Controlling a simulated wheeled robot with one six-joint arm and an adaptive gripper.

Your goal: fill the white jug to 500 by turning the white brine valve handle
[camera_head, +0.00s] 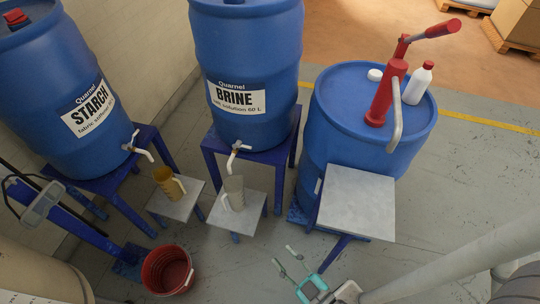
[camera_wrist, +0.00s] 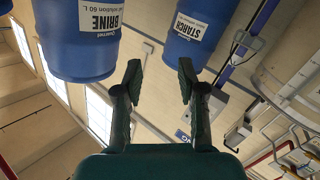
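The white jug (camera_head: 234,192) stands upright on a small grey-topped stand, below the tap of the blue BRINE barrel (camera_head: 245,60). The white brine valve handle (camera_head: 240,146) sits on top of that tap at the foot of the barrel. I cannot read the jug's scale or tell its level, and no stream shows clearly. My gripper (camera_head: 283,256) is low in front, to the right of and nearer than the jug, apart from it. In the wrist view my gripper (camera_wrist: 158,75) is open with nothing between its fingers. The BRINE barrel (camera_wrist: 75,40) shows there upside down; the jug and handle do not.
A STARCH barrel (camera_head: 60,90) stands left, with an amber jug (camera_head: 167,184) under its tap. A red bucket (camera_head: 168,270) is on the floor front left. A blue drum with a red pump (camera_head: 388,95) and a grey-topped stand (camera_head: 357,205) are right.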

